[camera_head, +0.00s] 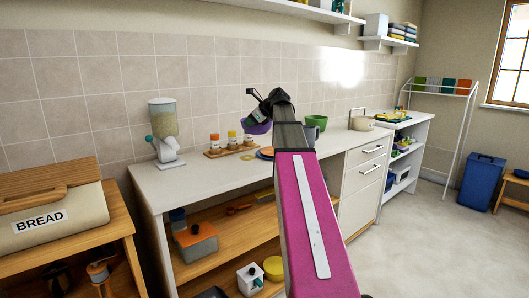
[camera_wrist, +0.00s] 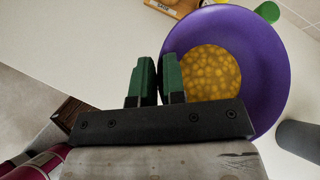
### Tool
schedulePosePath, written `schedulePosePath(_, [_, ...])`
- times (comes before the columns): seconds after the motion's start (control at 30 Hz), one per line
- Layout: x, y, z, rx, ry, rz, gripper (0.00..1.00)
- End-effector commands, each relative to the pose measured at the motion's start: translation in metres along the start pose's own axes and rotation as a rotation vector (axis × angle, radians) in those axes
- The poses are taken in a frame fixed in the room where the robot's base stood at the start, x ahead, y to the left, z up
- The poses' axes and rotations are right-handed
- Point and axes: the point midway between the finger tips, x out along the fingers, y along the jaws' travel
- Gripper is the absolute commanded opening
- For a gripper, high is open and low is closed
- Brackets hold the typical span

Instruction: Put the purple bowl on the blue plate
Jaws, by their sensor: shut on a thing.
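The purple bowl (camera_head: 256,128) hangs at my gripper (camera_head: 258,108) above the white counter, in front of the tiled wall. In the wrist view the bowl (camera_wrist: 270,55) holds yellowish round pieces and looks upright or only slightly tilted. My gripper's green fingers (camera_wrist: 157,78) are shut on its left rim. A small blue-edged, orange-topped round thing (camera_head: 265,153) lies on the counter below and is partly hidden by my arm; it may be the blue plate, but I cannot tell for sure.
A wooden tray (camera_head: 228,151) with several spice jars stands left of my arm. A dispenser (camera_head: 164,135) is farther left. The front left of the counter (camera_head: 190,185) is clear.

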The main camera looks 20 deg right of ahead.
Motion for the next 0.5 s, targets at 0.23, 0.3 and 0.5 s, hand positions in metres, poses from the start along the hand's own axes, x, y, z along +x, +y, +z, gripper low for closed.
schedulePosePath(0.23, [0.001,-0.021,-0.028,0.004,0.003,0.0,0.0])
schedulePosePath(0.3, [0.001,-0.031,-0.042,0.003,0.003,-0.001,0.0])
schedulePosePath(0.5, [0.001,-0.057,-0.079,0.003,0.002,-0.001,0.0])
